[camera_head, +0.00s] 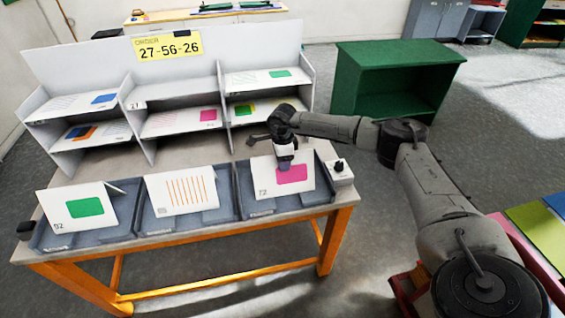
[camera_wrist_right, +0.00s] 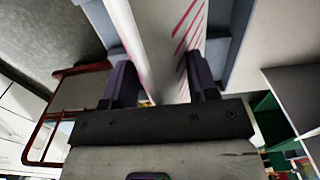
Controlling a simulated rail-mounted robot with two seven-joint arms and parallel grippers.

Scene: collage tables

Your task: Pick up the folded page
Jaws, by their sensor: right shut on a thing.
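A folded white page (camera_head: 292,176) marked 72, with a pink rectangle, stands tent-like in the right tray (camera_head: 262,204) at the table's front. My right gripper (camera_head: 285,163) points down at its top fold and is shut on it. The right wrist view shows the page (camera_wrist_right: 168,45) between the two fingers (camera_wrist_right: 162,88), with pink slanted lines on one face. I cannot tell whether the page is lifted off the tray. Two more folded pages stand in the other trays: one with a green rectangle (camera_head: 85,208), one with orange stripes (camera_head: 184,191). My left gripper is out of view.
A white shelf rack (camera_head: 172,70) with several printed sheets stands behind the trays, under a yellow sign (camera_head: 168,47) reading 27-56-26. A small box with a black knob (camera_head: 340,175) sits right of the right tray. A green cabinet (camera_head: 392,62) stands back right.

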